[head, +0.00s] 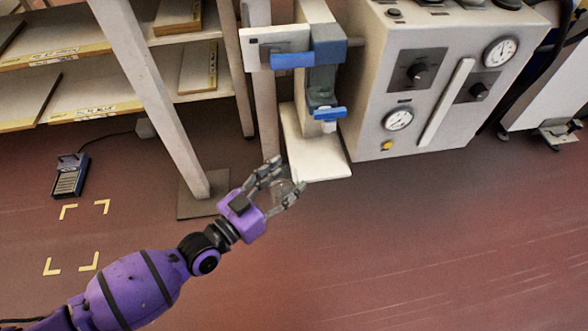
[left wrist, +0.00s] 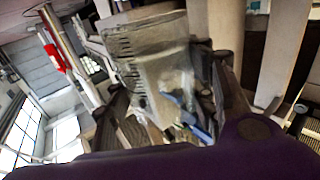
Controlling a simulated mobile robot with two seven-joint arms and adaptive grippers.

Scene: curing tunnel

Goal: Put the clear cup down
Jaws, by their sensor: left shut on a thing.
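My left gripper (head: 282,180) reaches in from the lower left in the head view, in front of a white shelf plate. It is shut on the clear cup (head: 280,187), which is hard to make out there. In the left wrist view the clear cup (left wrist: 150,55) shows large between the fingers of my left gripper (left wrist: 165,110). It is see-through, with dark marks on its side. The cup is held off the floor; whether it holds anything I cannot tell. My right gripper is not in view.
A white plate (head: 318,158) sits beneath a blue-handled dispenser (head: 322,85). A beige machine (head: 420,70) with gauges stands to its right. Shelves with boards (head: 70,100) are at the left, with a post close to my arm. The floor (head: 420,240) at the lower right is clear.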

